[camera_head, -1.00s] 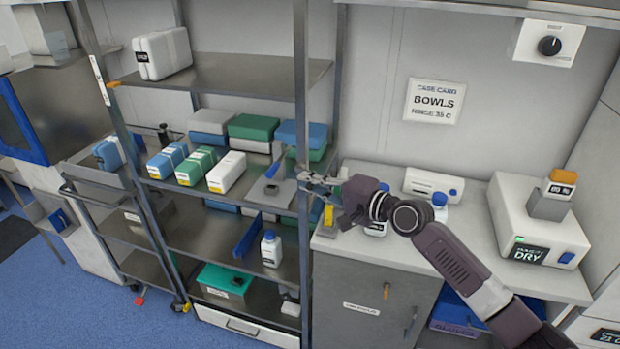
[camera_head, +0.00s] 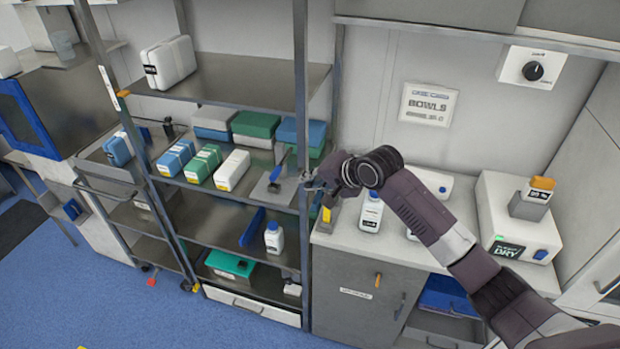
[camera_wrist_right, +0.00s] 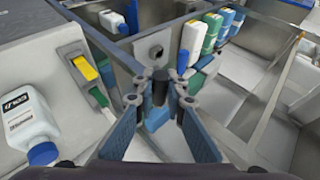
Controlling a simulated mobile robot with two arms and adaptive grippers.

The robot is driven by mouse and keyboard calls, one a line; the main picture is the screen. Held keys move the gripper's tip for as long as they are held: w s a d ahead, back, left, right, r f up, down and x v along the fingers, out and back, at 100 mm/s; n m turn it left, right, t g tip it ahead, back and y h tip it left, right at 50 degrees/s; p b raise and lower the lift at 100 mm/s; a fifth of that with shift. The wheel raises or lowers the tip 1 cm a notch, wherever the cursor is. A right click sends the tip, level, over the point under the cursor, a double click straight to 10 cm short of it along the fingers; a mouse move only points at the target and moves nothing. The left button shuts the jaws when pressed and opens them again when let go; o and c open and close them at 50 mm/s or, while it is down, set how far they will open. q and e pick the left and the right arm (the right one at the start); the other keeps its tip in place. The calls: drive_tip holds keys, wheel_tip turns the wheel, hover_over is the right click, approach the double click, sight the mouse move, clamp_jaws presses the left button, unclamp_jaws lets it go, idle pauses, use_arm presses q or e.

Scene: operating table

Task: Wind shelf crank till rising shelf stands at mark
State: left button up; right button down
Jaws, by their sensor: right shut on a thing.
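The steel rack has a top shelf (camera_head: 225,82) carrying a white case (camera_head: 168,62). An orange tab (camera_head: 122,93) sits at this shelf's left front corner, beside a white marked strip (camera_head: 106,82) on the post; its lettering is too small to read. My right gripper (camera_head: 312,184) is at the rack's right front post. In the right wrist view my right gripper (camera_wrist_right: 164,102) is shut on a dark upright knob, the crank handle (camera_wrist_right: 160,86), below a grey plate with a round hub (camera_wrist_right: 155,52). Fingers hide part of the crank. My left gripper is out of view.
The middle shelf holds blue, green and white packs (camera_head: 204,167). A white bottle (camera_head: 371,212) and a yellow-marked block (camera_head: 326,214) stand on the counter close to my right arm. A drying unit (camera_head: 515,215) is further right.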

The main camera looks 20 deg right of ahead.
sight(299, 174)
drive_tip(key=shift+w+a+r+n+g+h, duration=0.2)
drive_tip(key=shift+a+r+n+g+h, duration=0.15)
drive_tip(key=shift+g+h, duration=0.6)
drive_tip(key=shift+w+a+r+n+g+h, duration=0.3)
drive_tip(key=shift+g+h, duration=0.35)
drive_tip(key=shift+h, duration=0.55)
drive_tip(key=shift+w+a+r+n+g+h, duration=0.1)
drive_tip(key=shift+a+r+n+g+h, duration=0.3)
drive_tip(key=shift+g+h, duration=0.55)
drive_tip(key=shift+r, duration=0.1)
drive_tip(key=c, duration=1.9)
unclamp_jaws()
drive_tip(key=shift+c, duration=0.2)
drive_tip(key=v, duration=1.1)
drive_tip(key=shift+a+r, duration=0.25)
drive_tip(key=shift+r, duration=0.1)
